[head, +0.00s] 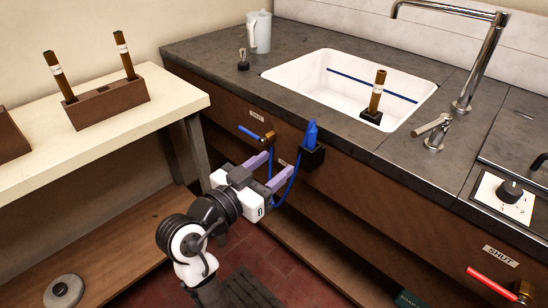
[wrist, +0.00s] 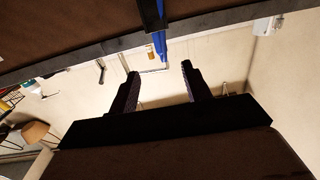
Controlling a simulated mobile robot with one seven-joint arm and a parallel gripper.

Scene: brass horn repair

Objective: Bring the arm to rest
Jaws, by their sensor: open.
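My gripper (head: 278,164) is in front of the counter's brown front panel, below the countertop edge. Its two lilac fingers are apart with nothing between them. In the wrist view the two dark fingers (wrist: 159,72) are also spread and empty. A blue nozzle (head: 311,134) stands upright in a black holder (head: 313,157) on the counter front, just beyond and to the right of the fingers. A blue hose (head: 292,185) hangs below it, close behind the right finger; whether they touch I cannot tell. A blue piece (wrist: 160,44) shows beyond the fingertips in the wrist view.
A white sink (head: 300,76) holds a brown tube (head: 377,92) upright in a dark base. A blue-handled valve (head: 251,133) sticks out left of the holder. The cream table (head: 40,165) bears a rack (head: 112,103) with two tubes. A red-handled valve (head: 495,284) is lower right.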

